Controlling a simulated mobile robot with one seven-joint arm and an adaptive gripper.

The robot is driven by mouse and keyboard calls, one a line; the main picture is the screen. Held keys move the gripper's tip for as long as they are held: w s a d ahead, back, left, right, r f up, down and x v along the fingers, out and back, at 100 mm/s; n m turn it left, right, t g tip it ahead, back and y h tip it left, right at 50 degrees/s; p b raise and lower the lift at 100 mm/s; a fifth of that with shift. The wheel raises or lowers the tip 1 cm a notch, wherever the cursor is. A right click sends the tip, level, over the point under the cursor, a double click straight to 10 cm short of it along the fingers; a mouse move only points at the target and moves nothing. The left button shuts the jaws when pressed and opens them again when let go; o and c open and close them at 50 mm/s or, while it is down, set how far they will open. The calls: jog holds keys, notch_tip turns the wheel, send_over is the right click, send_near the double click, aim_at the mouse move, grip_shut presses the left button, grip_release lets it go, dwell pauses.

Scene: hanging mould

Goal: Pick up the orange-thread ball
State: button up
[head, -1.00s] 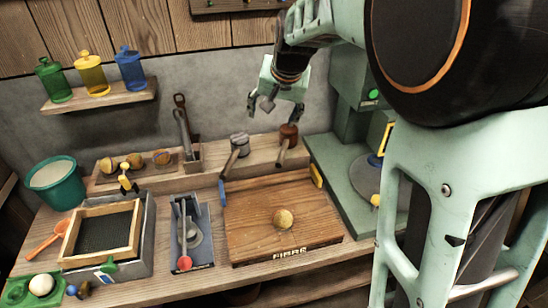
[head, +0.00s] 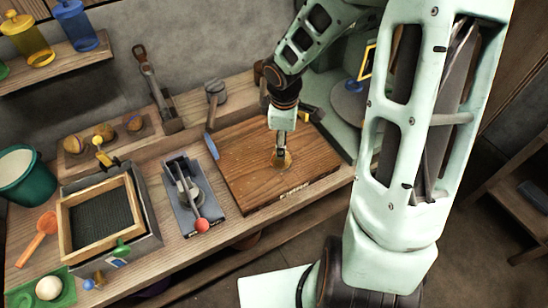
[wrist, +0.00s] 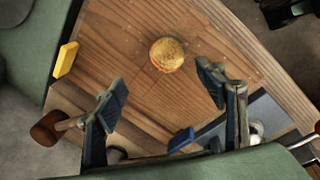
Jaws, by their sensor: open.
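A tan ball (wrist: 167,54) with an orange band along its lower edge rests on the wooden board (wrist: 130,40). In the head view the ball (head: 284,163) is partly hidden by my gripper (head: 281,148), which points down just above it. In the wrist view my gripper (wrist: 164,84) has its two fingers spread wide with nothing between them. The ball lies just beyond the fingertips, between their lines. I cannot tell from these frames how high the fingertips are above the board.
Several similar balls (head: 104,131) sit in a wooden rack at the left. A grey lever device (head: 182,190) with a red knob stands left of the board. A blue stop (wrist: 181,140) and a yellow stop (wrist: 65,59) edge the board. A green machine stands right.

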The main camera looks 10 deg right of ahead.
jog(key=shift+s+a+f+n, duration=0.1)
jog(key=shift+s+f+n, duration=0.1)
jog(key=shift+n, duration=0.1)
jog(key=shift+f, duration=0.3)
jog(key=f, duration=0.1)
jog(key=f+b, duration=0.1)
jog(key=f, duration=0.1)
jog(key=w+f+b, duration=0.1)
jog(key=f, duration=0.1)
jog(key=shift+f, duration=0.1)
jog(key=f, duration=0.1)
jog(key=f+b, duration=0.1)
jog(key=f, duration=0.3)
jog(key=shift+w+a+b, duration=0.1)
jog(key=shift+w+b, duration=0.2)
jog(key=shift+b, duration=0.1)
jog(key=c, duration=1.3)
